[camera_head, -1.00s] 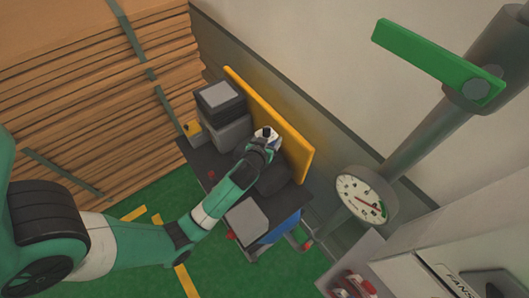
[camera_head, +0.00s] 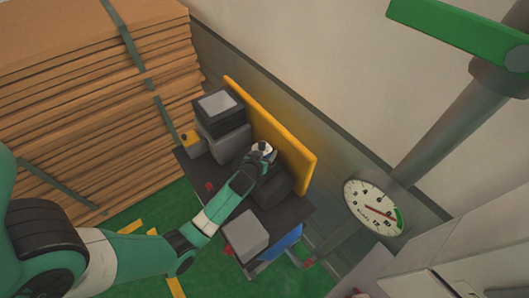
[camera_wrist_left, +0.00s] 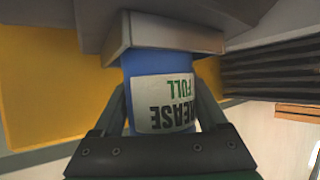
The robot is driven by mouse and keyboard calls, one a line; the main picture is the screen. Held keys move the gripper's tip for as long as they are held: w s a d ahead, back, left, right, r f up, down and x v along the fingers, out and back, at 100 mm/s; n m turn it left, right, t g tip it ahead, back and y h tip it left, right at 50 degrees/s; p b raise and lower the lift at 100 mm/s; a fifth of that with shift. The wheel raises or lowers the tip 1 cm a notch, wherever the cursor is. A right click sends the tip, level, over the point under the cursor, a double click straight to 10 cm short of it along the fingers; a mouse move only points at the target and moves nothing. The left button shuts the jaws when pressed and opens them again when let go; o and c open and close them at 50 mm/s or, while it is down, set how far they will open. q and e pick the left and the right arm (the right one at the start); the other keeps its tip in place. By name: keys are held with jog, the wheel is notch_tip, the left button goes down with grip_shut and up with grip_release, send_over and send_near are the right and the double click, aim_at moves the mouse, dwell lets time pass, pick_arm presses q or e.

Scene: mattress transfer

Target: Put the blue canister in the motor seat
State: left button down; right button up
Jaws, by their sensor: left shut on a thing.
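The blue canister (camera_wrist_left: 148,63), with a white label reading GREASE FULL, is between the fingers of my left gripper (camera_wrist_left: 163,95) in the left wrist view. My left gripper is shut on it. The canister's far end meets a square grey block (camera_wrist_left: 165,38); I cannot tell whether it sits inside that block or only touches it. In the head view my left gripper (camera_head: 260,160) is over the dark cart, beside the yellow panel (camera_head: 275,130), and mostly hides the canister. I cannot clearly identify the motor seat. My right gripper is not in view.
The cart (camera_head: 205,182) carries grey boxes (camera_head: 220,105) at its far end and another grey box (camera_head: 245,232) at its near end. Stacked brown sheets (camera_head: 90,110) stand at left. A dial gauge (camera_head: 374,205) and a green-handled pipe are at right.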

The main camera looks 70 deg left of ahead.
pick_arm(q)
grip_release()
jog(key=shift+s+d+r, duration=0.1)
jog(key=shift+r, duration=0.05)
jog(key=p+v, duration=0.2)
jog(key=v, duration=0.9)
jog(key=shift+s+d, duration=0.2)
jog(key=shift+r, duration=0.15)
